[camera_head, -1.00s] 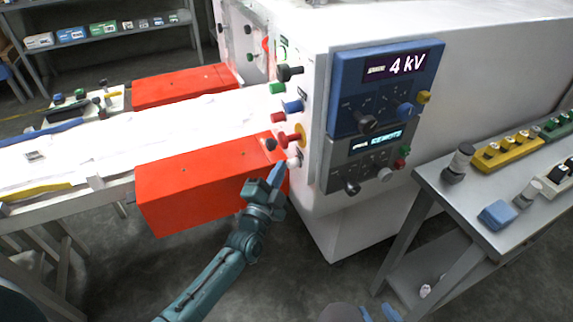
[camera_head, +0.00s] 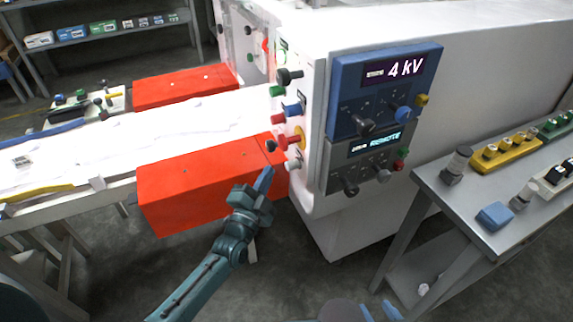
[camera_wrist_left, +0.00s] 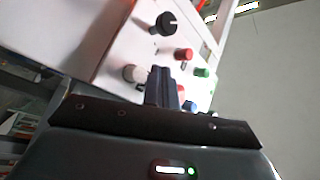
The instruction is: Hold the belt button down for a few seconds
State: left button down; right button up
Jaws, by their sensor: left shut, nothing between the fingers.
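Several knobs and buttons stick out of the white machine's end panel. A white button (camera_head: 293,163) is lowest, below a red knob (camera_head: 290,141) on a yellow ring; I cannot read which is the belt button.
A red box (camera_head: 205,180) flanks the white conveyor belt (camera_head: 70,150) close behind my left gripper. A blue panel (camera_head: 385,85) reads 4 kV; the grey panel below (camera_head: 365,155) reads REMOTE. A grey table (camera_head: 465,210) with button boxes stands right.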

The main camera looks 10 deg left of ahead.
pick_arm(q)
jog(key=shift+s+a+p, duration=0.25)
jog(key=shift+s+a, duration=0.25)
jog(key=shift+a, duration=0.2)
jog(key=shift+s+a+p, duration=0.2)
jog(key=shift+s+a, duration=0.3)
jog(key=shift+a, duration=0.2)
pick_arm(e)
jog(key=shift+r, duration=0.7)
